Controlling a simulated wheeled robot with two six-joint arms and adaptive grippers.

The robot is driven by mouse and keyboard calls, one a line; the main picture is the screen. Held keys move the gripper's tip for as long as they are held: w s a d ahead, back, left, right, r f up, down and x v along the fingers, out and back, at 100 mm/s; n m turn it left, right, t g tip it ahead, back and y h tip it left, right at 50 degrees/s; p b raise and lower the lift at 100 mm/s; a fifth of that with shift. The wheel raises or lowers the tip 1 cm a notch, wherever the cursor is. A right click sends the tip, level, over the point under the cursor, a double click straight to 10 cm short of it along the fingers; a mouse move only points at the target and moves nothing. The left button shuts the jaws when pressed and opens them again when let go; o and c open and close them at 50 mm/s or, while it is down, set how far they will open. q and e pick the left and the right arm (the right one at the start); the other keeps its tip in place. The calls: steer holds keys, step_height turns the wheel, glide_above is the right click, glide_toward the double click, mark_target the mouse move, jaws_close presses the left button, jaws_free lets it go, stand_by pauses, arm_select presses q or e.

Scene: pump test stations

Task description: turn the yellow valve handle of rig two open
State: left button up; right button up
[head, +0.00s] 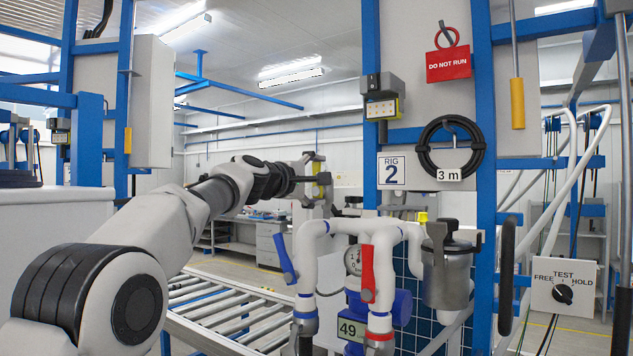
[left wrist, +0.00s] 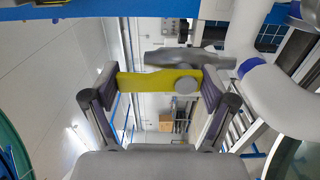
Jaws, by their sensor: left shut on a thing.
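The yellow valve handle (left wrist: 158,82) lies across the space between the fingers of my left gripper (left wrist: 160,98) in the left wrist view. My left gripper is shut on it, with a finger at each end. The handle's round grey hub (left wrist: 186,86) sits near the right finger, and a grey valve body (left wrist: 178,57) is just behind it. In the head view my left gripper (head: 313,182) is at the top left of the white pipes, with a bit of yellow showing between its fingers. The rig sign (head: 392,171) reads "RIG 2". My right gripper is out of view.
Below my left gripper are a blue lever (head: 281,259), a red lever (head: 367,273) and white pipes (head: 384,227). A roller conveyor (head: 222,309) runs below my arm.

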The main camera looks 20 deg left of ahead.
arm_select(q)
steer(key=shift+a+r, duration=0.1)
steer(key=shift+r, duration=0.15)
steer(key=o, duration=1)
steer(key=shift+w+f, duration=0.15)
steer(key=shift+f, duration=0.05)
steer(key=shift+s, duration=0.2)
steer(key=v, duration=1.1)
steer(key=shift+s+a, duration=0.2)
steer(key=shift+s, duration=0.15)
